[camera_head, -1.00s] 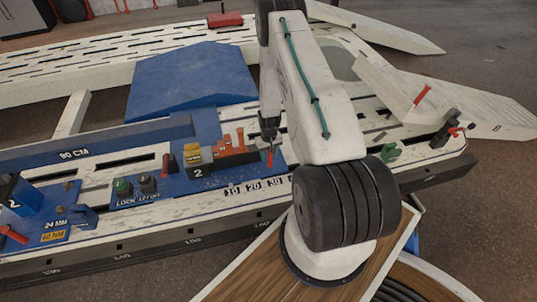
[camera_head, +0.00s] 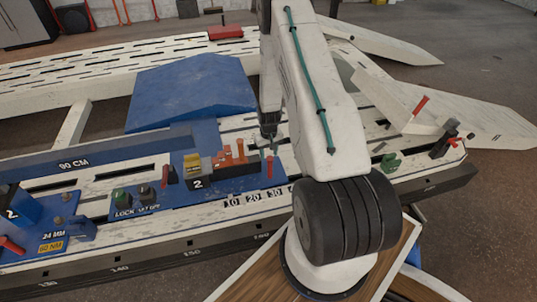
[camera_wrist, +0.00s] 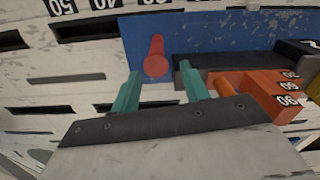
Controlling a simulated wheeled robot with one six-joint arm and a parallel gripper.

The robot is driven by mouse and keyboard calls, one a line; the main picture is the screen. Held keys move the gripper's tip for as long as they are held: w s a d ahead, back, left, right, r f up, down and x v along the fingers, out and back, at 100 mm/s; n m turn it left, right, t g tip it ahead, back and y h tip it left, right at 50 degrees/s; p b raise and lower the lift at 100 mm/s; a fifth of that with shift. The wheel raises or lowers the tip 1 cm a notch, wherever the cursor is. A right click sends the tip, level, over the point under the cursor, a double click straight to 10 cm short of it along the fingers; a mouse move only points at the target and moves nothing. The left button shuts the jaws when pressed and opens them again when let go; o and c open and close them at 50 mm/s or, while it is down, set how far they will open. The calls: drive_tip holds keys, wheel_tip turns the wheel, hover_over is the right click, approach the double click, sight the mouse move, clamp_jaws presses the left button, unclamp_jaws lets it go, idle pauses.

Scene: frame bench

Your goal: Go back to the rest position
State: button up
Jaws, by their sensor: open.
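My gripper (camera_head: 269,140) points down over the frame bench (camera_head: 90,187), beside the orange block (camera_head: 232,157) on the blue plate. In the wrist view its two green fingers (camera_wrist: 160,90) stand apart with nothing between them. A red pin (camera_wrist: 155,57) on the blue plate shows just beyond the fingers, apart from them. The orange block with number marks (camera_wrist: 262,92) lies right of the fingers in that view. My arm hides part of the bench behind it.
A green lock button (camera_head: 120,195) and a yellow block (camera_head: 192,162) stand left of the gripper. A blue ramp (camera_head: 190,88) lies behind. A green piece (camera_head: 391,162) and a black clamp with a red handle (camera_head: 445,137) are at the right. Open floor lies beyond the bench.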

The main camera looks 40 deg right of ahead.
idle(0.3)
drive_tip(key=s+a+r+g, duration=0.1)
drive_tip(key=s+a+r, duration=0.4)
drive_tip(key=r, duration=0.6)
drive_tip(key=s+a+r+g+y, duration=0.1)
drive_tip(key=s+a+r, duration=0.2)
drive_tip(key=a+r, duration=0.65)
drive_tip(key=s+a+r+g, duration=0.2)
drive_tip(key=s+a+r, duration=0.2)
drive_tip(key=r, duration=1)
drive_tip(key=s+a+r+n+t, duration=0.2)
drive_tip(key=s+a+r, duration=0.4)
drive_tip(key=s+r, duration=0.1)
drive_tip(key=s+a+r+n+t+h, duration=0.1)
drive_tip(key=s+a+r+n+t, duration=0.1)
drive_tip(key=s+a+r, duration=0.3)
wheel_tip(320, 180, up, 4)
drive_tip(key=s+t, duration=0.1)
drive_tip(key=s, duration=0.1)
drive_tip(key=shift+s+a+r, duration=0.25)
drive_tip(key=shift+s+a, duration=0.15)
